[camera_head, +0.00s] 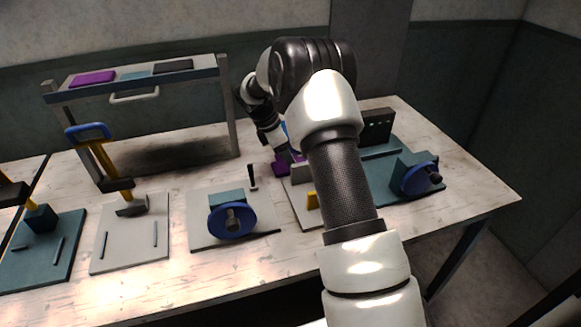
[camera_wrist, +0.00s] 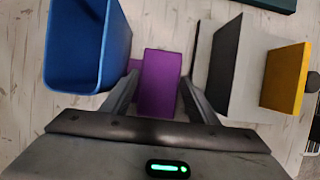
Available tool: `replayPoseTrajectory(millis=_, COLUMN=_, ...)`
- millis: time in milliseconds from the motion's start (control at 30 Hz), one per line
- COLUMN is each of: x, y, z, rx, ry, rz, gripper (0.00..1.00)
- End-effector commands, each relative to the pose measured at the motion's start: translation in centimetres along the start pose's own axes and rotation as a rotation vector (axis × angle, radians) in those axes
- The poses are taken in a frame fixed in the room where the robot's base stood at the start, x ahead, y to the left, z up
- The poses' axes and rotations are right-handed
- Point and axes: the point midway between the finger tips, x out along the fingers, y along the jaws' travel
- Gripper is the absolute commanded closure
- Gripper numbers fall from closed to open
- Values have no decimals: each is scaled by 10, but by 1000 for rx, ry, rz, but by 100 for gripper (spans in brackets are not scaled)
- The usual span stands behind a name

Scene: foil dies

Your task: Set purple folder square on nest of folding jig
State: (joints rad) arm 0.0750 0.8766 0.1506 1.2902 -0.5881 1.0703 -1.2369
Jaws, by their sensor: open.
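A purple piece (camera_wrist: 160,82), which looks like the purple folder, stands between the fingers of my gripper (camera_wrist: 160,90) in the wrist view. The jaws are open, one finger on each side of it; I cannot tell whether either touches. More purple shows low behind it. In the head view, purple (camera_head: 281,168) shows by my gripper, partly hidden by my arm. A grey block (camera_wrist: 228,65) and a yellow plate (camera_wrist: 287,78) stand to the right in the wrist view. They may belong to the folding jig; I cannot make out its nest.
A blue bin (camera_wrist: 88,45) stands close left of my gripper. A raised shelf (camera_head: 140,82) holds a flat purple piece (camera_head: 92,77), a teal one and a dark one. Stations with blue wheels (camera_head: 232,219) and a blue-handled lever press (camera_head: 88,132) stand along the bench.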

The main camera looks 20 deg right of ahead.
Motion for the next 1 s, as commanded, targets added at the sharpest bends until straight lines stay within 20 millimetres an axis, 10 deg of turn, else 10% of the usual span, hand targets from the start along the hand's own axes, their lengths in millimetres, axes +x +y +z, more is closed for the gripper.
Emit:
replayPoseTrajectory(millis=100, x=1, y=0, z=-1, rx=0, ry=0, rz=-1, gripper=46)
replayPoseTrajectory(millis=300, x=1, y=0, z=-1, rx=0, ry=0, rz=0, gripper=78)
replayPoseTrajectory(millis=567, x=-1, y=0, z=0, rx=1, ry=0, rz=1, gripper=78)
replayPoseTrajectory(millis=1000, x=-92, y=1, z=38, rx=3, ry=0, rz=5, gripper=78)
